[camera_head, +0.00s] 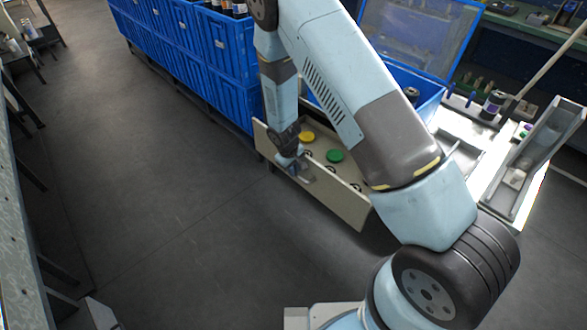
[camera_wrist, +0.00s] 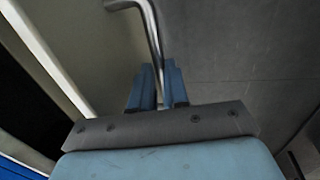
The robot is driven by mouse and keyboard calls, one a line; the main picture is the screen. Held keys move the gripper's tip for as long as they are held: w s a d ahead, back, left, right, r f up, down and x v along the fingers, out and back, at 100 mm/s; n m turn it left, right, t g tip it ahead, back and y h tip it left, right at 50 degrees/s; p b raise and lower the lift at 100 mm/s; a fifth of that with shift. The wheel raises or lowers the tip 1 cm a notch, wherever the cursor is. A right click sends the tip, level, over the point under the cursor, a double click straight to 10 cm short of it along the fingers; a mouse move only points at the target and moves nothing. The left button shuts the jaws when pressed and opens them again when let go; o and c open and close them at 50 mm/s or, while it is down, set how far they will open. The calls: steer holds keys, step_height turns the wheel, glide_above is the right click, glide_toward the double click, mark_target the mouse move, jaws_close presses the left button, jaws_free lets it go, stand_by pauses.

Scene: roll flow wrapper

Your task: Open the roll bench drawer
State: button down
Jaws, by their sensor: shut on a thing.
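The roll bench drawer (camera_head: 335,197) stands pulled out, with its pale front panel facing the open floor and its inside in view. A yellow disc (camera_head: 306,137), a green disc (camera_head: 335,156) and some small dark rings lie inside it. My gripper (camera_head: 293,163) is at the drawer's front panel, towards its left end. In the wrist view my gripper (camera_wrist: 158,78) has its two blue fingers closed around the bent metal handle (camera_wrist: 153,30). The handle's far end and its grip point are partly hidden by the fingers.
Blue crates (camera_head: 232,50) stand in a row left of the drawer. A lit bench top with a grey tray (camera_head: 545,150) is at the right, behind my arm. The dark floor (camera_head: 150,190) in front of the drawer is clear. A table edge runs along the far left.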

steer(key=c, duration=1.5)
jaws_free()
steer(key=shift+s+d+f, duration=0.15)
steer(key=shift+s+f, duration=0.05)
steer(key=shift+c, duration=0.2)
steer(key=o, duration=0.4)
steer(key=shift+w+r, duration=0.1)
steer(key=shift+w, duration=0.1)
steer(key=r, duration=0.4)
steer(key=s+a+r, duration=0.1)
steer(key=r, duration=0.4)
steer(key=a+r, duration=0.1)
steer(key=r, duration=0.3)
steer(key=shift+s+r, duration=0.2)
steer(key=shift+s, duration=0.15)
